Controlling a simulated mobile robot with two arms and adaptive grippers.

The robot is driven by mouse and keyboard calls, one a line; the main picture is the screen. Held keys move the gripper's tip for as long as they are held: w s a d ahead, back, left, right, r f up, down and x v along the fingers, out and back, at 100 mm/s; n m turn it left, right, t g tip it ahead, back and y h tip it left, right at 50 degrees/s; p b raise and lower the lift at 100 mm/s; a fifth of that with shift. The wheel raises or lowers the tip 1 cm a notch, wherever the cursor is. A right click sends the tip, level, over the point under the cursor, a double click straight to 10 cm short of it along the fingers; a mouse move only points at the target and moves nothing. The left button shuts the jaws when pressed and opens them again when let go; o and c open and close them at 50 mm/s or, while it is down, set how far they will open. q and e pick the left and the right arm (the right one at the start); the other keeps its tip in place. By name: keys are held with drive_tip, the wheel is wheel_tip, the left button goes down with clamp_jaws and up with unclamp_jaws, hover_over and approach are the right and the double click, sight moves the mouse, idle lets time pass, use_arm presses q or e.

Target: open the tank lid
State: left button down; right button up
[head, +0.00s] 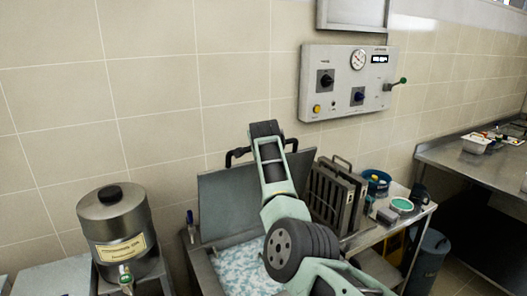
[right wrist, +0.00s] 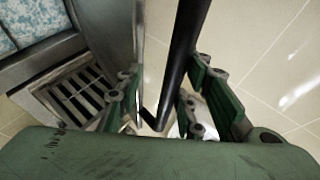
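The tank lid (head: 228,205) is a grey metal panel standing raised, nearly upright, at the back of the open tank (head: 205,270). Blue-and-white mottled contents (head: 245,268) show inside the tank. The lid's black bar handle (head: 236,154) runs along its top edge, and my right arm covers its middle. In the right wrist view the handle (right wrist: 184,60) passes between the green fingers of my right gripper (right wrist: 165,100). The fingers stand apart, with a visible gap on the left of the bar. My left gripper is in neither view.
A steel drum with a tap (head: 115,230) stands left of the tank. A rack of dark panels (head: 330,198) and a small table with blue containers (head: 376,183) stand close on the right. A control box (head: 345,82) hangs on the wall above. A floor grate (right wrist: 80,95) shows in the wrist view.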

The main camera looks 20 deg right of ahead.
drive_tip(key=v, duration=1.2)
drive_tip(key=shift+w+r, duration=0.1)
drive_tip(key=shift+c, duration=0.3)
